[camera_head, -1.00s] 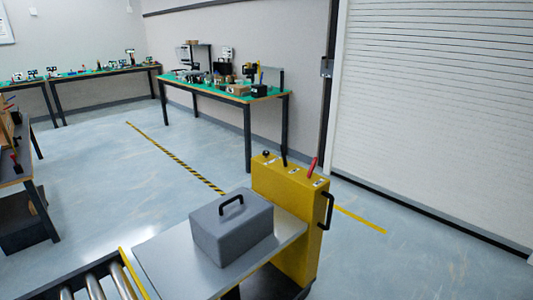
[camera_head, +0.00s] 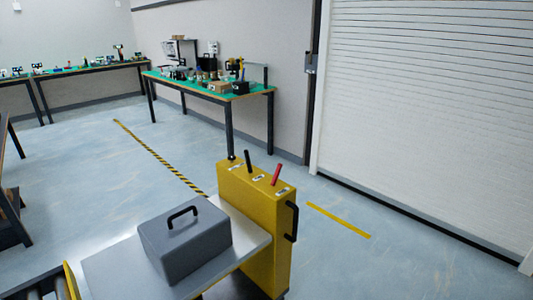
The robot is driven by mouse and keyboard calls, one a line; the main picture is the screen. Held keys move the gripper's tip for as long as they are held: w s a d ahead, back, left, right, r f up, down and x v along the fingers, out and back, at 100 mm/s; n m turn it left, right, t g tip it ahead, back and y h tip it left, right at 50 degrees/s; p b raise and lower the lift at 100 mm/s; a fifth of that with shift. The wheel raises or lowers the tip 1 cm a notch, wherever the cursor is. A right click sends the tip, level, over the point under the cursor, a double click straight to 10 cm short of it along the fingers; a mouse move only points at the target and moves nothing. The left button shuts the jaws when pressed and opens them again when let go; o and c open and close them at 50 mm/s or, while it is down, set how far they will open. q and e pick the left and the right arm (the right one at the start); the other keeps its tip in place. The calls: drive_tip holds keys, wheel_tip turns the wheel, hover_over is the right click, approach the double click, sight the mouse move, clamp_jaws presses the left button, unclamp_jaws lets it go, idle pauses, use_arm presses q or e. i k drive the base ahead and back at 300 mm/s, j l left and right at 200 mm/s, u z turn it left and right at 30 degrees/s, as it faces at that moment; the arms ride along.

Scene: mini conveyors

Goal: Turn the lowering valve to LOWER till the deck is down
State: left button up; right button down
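A yellow control housing (camera_head: 262,235) stands at the end of a lift deck, with small levers on its top. One lever is red (camera_head: 276,174), one is black (camera_head: 247,160), and a black knob (camera_head: 231,156) sits at the left. The labels beside them are too small to read, so I cannot tell which is the lowering valve. The grey deck (camera_head: 110,272) carries a grey case with a black handle (camera_head: 185,240). The deck is raised above the floor. Neither of my grippers shows in the head view.
Roller conveyor ends (camera_head: 55,288) meet the deck at the lower left. A green-topped workbench (camera_head: 205,86) with tools stands behind. A white roller shutter (camera_head: 430,100) is at the right. Open floor (camera_head: 90,180) lies at the left and right of the housing.

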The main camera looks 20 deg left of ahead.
sight(231, 158)
drive_tip(key=i+l+z, duration=0.45)
drive_tip(key=i, duration=0.3)
drive_tip(key=i+z, duration=0.2)
drive_tip(key=i, duration=0.15)
drive_tip(key=i+u, duration=0.2)
drive_tip(key=i, duration=0.5)
drive_tip(key=i+l+u, duration=0.25)
drive_tip(key=i, duration=0.5)
drive_tip(key=i+u, duration=0.25)
drive_tip(key=i, duration=0.45)
drive_tip(key=i+l+u, duration=0.25)
drive_tip(key=i, duration=0.4)
drive_tip(key=i+u, duration=0.2)
drive_tip(key=u, duration=0.25)
drive_tip(key=i+u, duration=0.25)
drive_tip(key=u, duration=0.25)
drive_tip(key=i+l+u, duration=0.2)
drive_tip(key=u, duration=0.25)
drive_tip(key=i+l+u, duration=0.15)
drive_tip(key=u, duration=0.25)
drive_tip(key=i+l+u, duration=0.15)
drive_tip(key=u, duration=0.25)
drive_tip(key=i+l+u, duration=0.15)
drive_tip(key=u, duration=0.25)
drive_tip(key=l, duration=0.1)
